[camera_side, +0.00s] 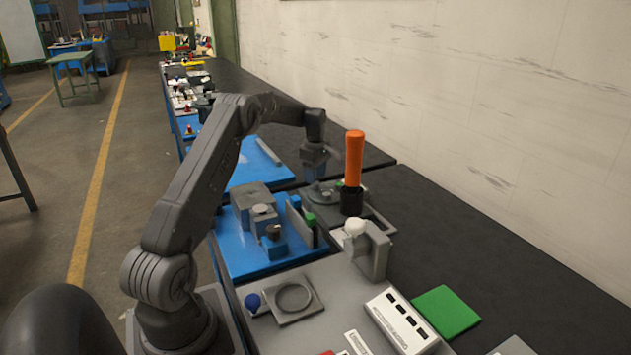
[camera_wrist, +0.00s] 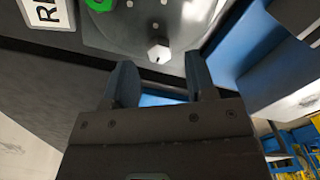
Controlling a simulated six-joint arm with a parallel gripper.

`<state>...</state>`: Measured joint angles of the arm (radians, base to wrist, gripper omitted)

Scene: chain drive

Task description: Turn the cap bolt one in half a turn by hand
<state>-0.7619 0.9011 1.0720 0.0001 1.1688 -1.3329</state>
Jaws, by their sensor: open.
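In the wrist view, a pale hex bolt head (camera_wrist: 158,51) stands on a grey round plate (camera_wrist: 128,28) with small holes; I cannot tell which numbered cap bolt it is. My gripper (camera_wrist: 163,78) is open, and its two dark fingers point toward the bolt head. The bolt lies just beyond the fingertips, between their lines and not touched. In the side view, my gripper (camera_side: 317,177) hangs over the grey fixture (camera_side: 322,193) at the back. The bolt is too small to make out there.
An orange handle (camera_side: 354,158) stands upright in a black holder (camera_side: 351,199) close to the right of my gripper. A blue plate (camera_side: 245,262) with grey blocks lies in front. A green part (camera_wrist: 98,4) and a white label (camera_wrist: 48,13) are near the plate.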

